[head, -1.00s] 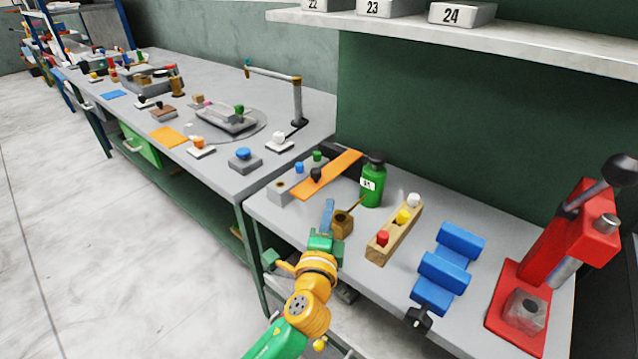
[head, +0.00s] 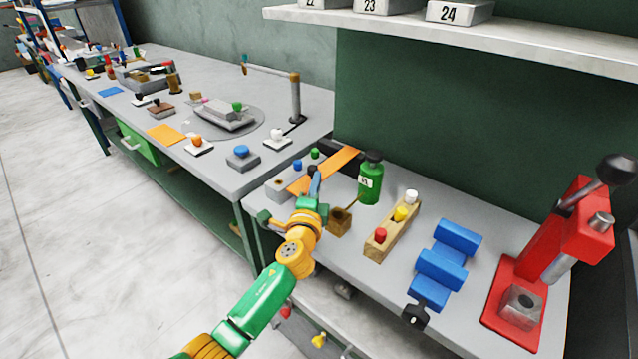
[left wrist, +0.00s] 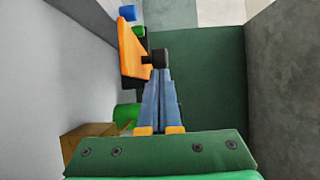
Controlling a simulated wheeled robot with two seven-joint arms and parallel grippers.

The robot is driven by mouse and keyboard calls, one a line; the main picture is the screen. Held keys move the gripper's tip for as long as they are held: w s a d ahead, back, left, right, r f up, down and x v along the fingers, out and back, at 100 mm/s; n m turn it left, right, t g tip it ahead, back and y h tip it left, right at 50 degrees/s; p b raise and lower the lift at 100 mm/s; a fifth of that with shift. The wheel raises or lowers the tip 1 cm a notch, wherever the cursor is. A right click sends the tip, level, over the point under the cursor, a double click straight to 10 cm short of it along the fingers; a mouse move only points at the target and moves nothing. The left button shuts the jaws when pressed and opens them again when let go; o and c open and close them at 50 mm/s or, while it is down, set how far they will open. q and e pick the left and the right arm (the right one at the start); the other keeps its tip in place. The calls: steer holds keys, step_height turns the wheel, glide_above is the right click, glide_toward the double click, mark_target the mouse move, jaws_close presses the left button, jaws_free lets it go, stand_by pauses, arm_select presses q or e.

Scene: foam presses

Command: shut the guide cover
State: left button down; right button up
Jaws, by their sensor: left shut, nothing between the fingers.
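The orange guide cover (head: 338,164) is a long flat plate with a black knob, at the grey block (head: 274,189) on the back left of the near bench. In the left wrist view the cover (left wrist: 130,52) shows edge-on at upper left, with the black knob (left wrist: 161,58) sticking out from it. My left gripper (head: 316,182) is shut and empty, its blue fingers beside the knob. In the left wrist view its fingertips (left wrist: 159,74) are right at the knob; I cannot tell whether they touch. The fingers hide part of the cover and block. My right gripper is out of view.
A green bottle (head: 371,177) and a small brown box (head: 339,222) stand right of my gripper. Further right are a wooden block with coloured knobs (head: 393,228), a blue fixture (head: 440,269) and a red press (head: 516,308). A shelf (head: 500,35) hangs above.

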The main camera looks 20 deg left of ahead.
arm_select(q)
steer(key=w+a+b, duration=0.1)
steer(key=w+a, duration=0.2)
steer(key=a, duration=0.5)
steer(key=shift+a+r, duration=0.15)
steer(key=shift+a, duration=0.15)
